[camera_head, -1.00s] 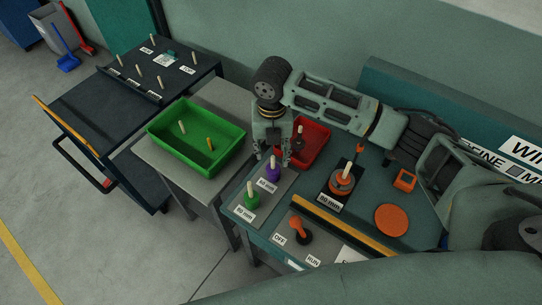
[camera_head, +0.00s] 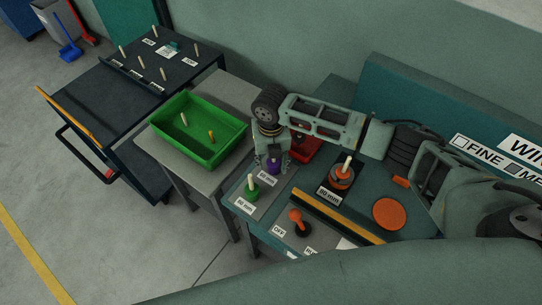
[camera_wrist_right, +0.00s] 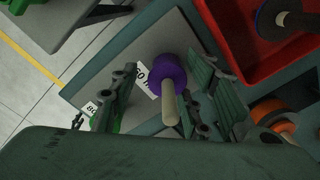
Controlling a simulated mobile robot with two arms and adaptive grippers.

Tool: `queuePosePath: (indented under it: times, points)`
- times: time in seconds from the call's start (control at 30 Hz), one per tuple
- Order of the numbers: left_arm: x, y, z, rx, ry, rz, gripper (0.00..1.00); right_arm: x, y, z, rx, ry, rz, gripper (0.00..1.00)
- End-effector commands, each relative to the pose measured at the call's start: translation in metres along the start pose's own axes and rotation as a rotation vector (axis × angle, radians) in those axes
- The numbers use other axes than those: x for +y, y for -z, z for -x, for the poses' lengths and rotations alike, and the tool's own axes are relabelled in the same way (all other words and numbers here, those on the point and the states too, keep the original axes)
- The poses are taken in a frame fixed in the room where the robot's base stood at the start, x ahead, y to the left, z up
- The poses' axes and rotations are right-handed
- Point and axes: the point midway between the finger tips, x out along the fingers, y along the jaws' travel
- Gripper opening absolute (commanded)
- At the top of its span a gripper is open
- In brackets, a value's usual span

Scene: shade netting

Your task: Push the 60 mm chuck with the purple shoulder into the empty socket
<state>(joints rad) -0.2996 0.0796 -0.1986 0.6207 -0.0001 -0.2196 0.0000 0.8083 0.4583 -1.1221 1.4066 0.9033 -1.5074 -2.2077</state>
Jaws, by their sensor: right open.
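The chuck with the purple shoulder (camera_head: 274,167) stands on a grey plate beside a label reading 60 mm (camera_head: 266,179). A pale pin rises from its top; in the right wrist view the purple chuck (camera_wrist_right: 169,72) shows with this pin pointing toward the camera. My right gripper (camera_head: 272,158) is open and low over it. In the right wrist view its fingers stand on either side of the chuck, with gaps visible; I see no grip. I cannot make out an empty socket. My left gripper is not in view.
A green-shouldered chuck (camera_head: 252,191) stands close by on the same plate. A red tray (camera_head: 306,150) lies behind my gripper, and an orange chuck (camera_head: 342,177) stands to the right. A green bin (camera_head: 215,152) stands left.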

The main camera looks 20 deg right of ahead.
Motion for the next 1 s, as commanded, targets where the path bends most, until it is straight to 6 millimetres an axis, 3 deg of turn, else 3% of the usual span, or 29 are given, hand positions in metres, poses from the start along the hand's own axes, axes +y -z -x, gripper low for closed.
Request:
queuePosePath:
  times: [0.1, 0.6, 1.0]
  points:
    - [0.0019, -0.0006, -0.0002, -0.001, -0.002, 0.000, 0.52, -0.0001, 0.0000, 0.0000, 0.000, 0.000, 0.000, 0.43]
    - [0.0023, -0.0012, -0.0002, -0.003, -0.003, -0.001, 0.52, 0.0011, -0.0001, 0.0007, -0.001, -0.003, 0.000, 0.00]
    - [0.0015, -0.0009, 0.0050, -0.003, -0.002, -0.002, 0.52, 0.0028, -0.0003, 0.0063, -0.002, -0.006, 0.001, 0.00]
